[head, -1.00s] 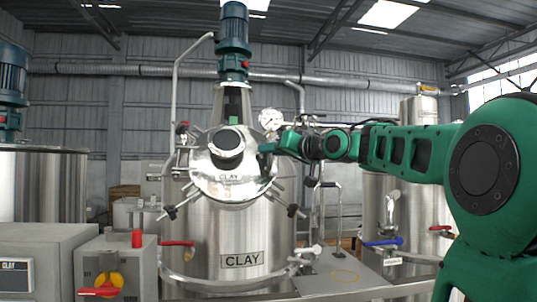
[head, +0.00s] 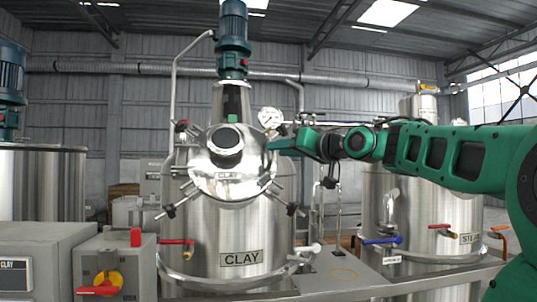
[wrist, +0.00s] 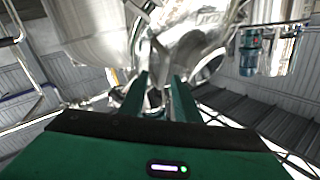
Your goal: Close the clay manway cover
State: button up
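My gripper (head: 275,146) is at the cover's right edge in the head view. Contact is unclear. In the wrist view my two green fingers (wrist: 162,85) stand apart, with bright metal behind or between them. The shiny metal of the cover (wrist: 195,35) fills the upper middle there. I see nothing clearly clasped.
A green motor (head: 233,40) tops the tank, with a pressure gauge (head: 270,118) just above my gripper. Another steel tank with a blue-handled valve (head: 382,241) is at right. A metal platform (head: 340,275) lies in front.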

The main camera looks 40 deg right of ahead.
jog(key=s, duration=0.5)
jog(key=shift+s+a+r, duration=0.1)
jog(key=shift+s+a, duration=0.05)
dwell(0.3)
jog(key=s+a+f+m+g, duration=0.15)
jog(key=f+g, duration=0.25)
jog(key=f, duration=1)
jog(key=a+f+g, duration=0.2)
jog(key=f+g, duration=0.2)
jog(key=f, duration=1)
jog(key=s+a+f+g, duration=0.3)
jog(key=s+f+g, duration=0.2)
jog(key=s+f, duration=0.5)
jog(key=s+a+f+m+g, duration=0.1)
jog(key=s+a+f+g, duration=0.2)
jog(key=s+f, duration=0.7)
jog(key=shift+s+a+f+g, duration=0.35)
jog(key=shift+f+g, duration=0.15)
jog(key=shift+g, duration=0.6)
jog(key=shift+m, duration=0.25)
